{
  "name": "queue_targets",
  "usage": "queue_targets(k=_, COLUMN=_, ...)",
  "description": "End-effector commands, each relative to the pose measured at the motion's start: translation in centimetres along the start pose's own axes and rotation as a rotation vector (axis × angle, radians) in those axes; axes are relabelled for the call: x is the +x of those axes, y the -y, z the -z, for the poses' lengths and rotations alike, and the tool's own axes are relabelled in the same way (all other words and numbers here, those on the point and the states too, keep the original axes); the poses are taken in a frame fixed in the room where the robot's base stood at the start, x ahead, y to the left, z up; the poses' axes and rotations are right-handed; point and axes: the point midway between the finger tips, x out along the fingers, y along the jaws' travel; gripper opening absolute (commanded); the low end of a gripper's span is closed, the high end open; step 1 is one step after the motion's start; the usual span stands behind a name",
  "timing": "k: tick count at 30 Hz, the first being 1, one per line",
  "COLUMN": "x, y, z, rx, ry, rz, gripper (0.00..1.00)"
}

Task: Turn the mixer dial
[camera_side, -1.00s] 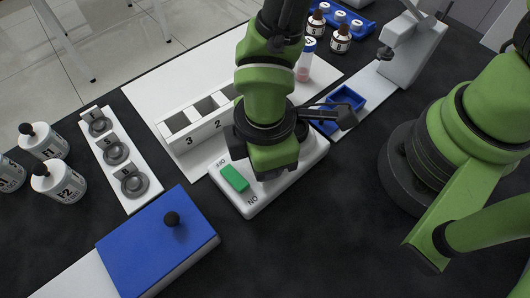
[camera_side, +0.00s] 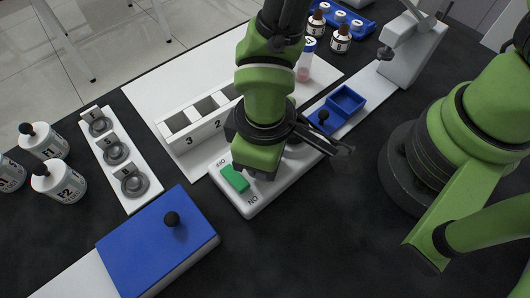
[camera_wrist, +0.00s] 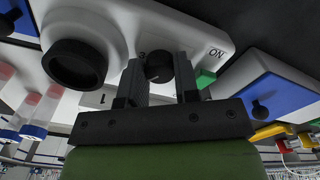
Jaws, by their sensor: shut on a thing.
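The mixer is a white box (camera_side: 250,207) with a green switch (camera_side: 234,178) and OFF and ON marks at its near end. In the wrist view, the mixer body (camera_wrist: 195,22) shows a small black dial (camera_wrist: 158,66) with a pale mark. In the side view, my wrist hides the dial and fingertips. The switch's green edge also shows in the wrist view, right of the dial.
A black round socket (camera_wrist: 75,63) is on the mixer beside the dial. A numbered white rack (camera_side: 176,143) stands close on the left. A blue-lidded box (camera_side: 158,240) with a black knob is in front. Blue trays (camera_side: 347,98) lie behind right. The black table is clear at front right.

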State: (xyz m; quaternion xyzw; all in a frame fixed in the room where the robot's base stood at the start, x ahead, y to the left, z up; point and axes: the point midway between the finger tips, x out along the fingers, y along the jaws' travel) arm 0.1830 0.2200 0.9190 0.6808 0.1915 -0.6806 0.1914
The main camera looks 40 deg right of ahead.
Motion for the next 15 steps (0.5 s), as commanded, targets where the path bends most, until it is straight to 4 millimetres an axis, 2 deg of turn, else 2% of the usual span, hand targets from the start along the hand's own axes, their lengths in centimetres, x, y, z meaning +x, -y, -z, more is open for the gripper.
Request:
queue_targets(k=6, x=-0.03, y=0.00, z=-0.06, rx=0.104, ry=0.002, rz=-0.001, gripper=0.06)
queue_targets(k=15, x=-0.03, y=0.00, z=-0.07, rx=0.156, ry=0.002, rz=-0.001, gripper=0.06)
